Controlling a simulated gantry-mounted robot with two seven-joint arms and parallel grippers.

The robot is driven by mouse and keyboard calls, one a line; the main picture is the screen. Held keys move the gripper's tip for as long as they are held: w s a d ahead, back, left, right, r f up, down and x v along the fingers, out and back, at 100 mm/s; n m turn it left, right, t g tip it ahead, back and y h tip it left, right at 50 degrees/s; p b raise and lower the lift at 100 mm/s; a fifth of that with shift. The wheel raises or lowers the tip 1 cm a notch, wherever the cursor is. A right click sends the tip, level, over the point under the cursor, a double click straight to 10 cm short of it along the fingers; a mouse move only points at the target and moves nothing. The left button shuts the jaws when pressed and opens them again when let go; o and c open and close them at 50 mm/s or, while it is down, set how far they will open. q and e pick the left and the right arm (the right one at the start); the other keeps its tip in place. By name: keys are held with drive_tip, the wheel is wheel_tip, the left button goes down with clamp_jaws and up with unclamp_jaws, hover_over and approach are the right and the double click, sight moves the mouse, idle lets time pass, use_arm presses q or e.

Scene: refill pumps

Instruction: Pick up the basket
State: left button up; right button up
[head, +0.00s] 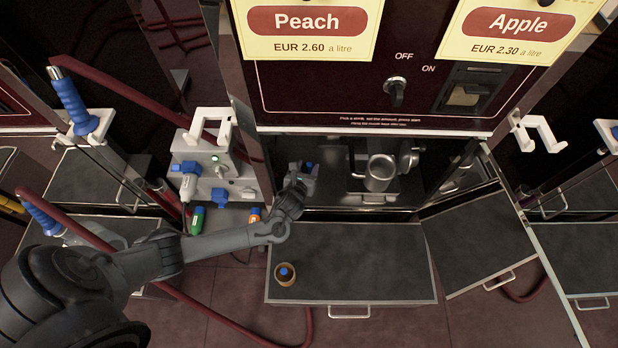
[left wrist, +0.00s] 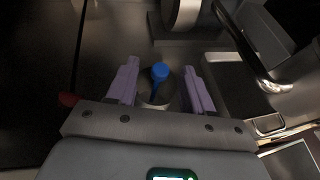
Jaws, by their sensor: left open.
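My left gripper (head: 303,172) reaches into the dark open bay of the middle pump. In the left wrist view its two purple fingers (left wrist: 161,88) are open, one on each side of a small grey round piece with a blue upright handle (left wrist: 160,74). This piece looks like the basket. The fingers stand apart from the blue handle, with a gap on both sides. In the head view only a bit of blue (head: 309,166) shows at the gripper, and the rest is hidden. My right gripper is not in view.
A dark shelf (head: 350,262) juts out below, bearing a small round brown piece with a blue top (head: 285,273). A white box with blue plugs (head: 216,170) stands left of the bay.

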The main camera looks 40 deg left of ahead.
use_arm(q)
drive_tip(key=shift+b+x, duration=0.8)
drive_tip(key=shift+x, duration=0.65)
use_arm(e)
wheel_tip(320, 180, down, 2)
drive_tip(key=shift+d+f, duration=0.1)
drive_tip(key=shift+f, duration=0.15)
use_arm(q)
drive_tip(key=shift+d, duration=0.1)
drive_tip(key=shift+c, duration=0.3)
drive_tip(key=c, duration=0.7)
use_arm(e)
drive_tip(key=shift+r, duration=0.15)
